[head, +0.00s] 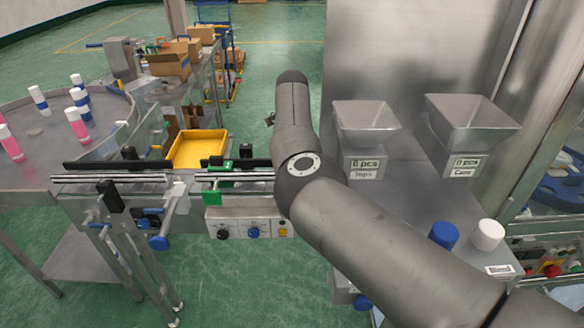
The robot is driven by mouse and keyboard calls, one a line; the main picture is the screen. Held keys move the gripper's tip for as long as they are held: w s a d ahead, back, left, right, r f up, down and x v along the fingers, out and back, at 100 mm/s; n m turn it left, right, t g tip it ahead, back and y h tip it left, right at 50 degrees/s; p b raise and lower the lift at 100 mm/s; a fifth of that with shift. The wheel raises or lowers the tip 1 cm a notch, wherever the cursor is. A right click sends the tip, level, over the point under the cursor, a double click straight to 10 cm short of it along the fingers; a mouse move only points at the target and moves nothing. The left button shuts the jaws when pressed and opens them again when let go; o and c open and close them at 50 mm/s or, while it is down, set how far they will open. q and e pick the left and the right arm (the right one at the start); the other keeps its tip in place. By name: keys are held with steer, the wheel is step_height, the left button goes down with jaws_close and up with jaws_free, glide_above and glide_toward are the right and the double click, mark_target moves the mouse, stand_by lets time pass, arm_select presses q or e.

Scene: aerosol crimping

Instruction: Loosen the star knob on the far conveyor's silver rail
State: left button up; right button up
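A conveyor with silver rails (110,178) runs across the left middle of the head view, beside the round table. A second silver rail stretch (235,176) continues to the right and passes behind my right arm. A blue knob (158,243) sits low on a pale bracket below the left rail. A black upright clamp part (108,196) stands at the left rail's front. I cannot tell which of these is the star knob. My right arm comes in from the lower right and bends upward at mid-picture; its gripper does not show. My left gripper is not in view.
A yellow tray (198,150) sits behind the rails. A control box (248,224) with knobs hangs below the right rail. Two hoppers (365,122) stand on the grey bench at right, with blue (444,235) and white (487,235) caps nearer. A round table (50,160) holds several bottles.

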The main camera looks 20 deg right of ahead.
steer(key=shift+w+r, duration=0.1)
stand_by(0.4)
steer(key=o, duration=1)
step_height(320, 180, up, 12)
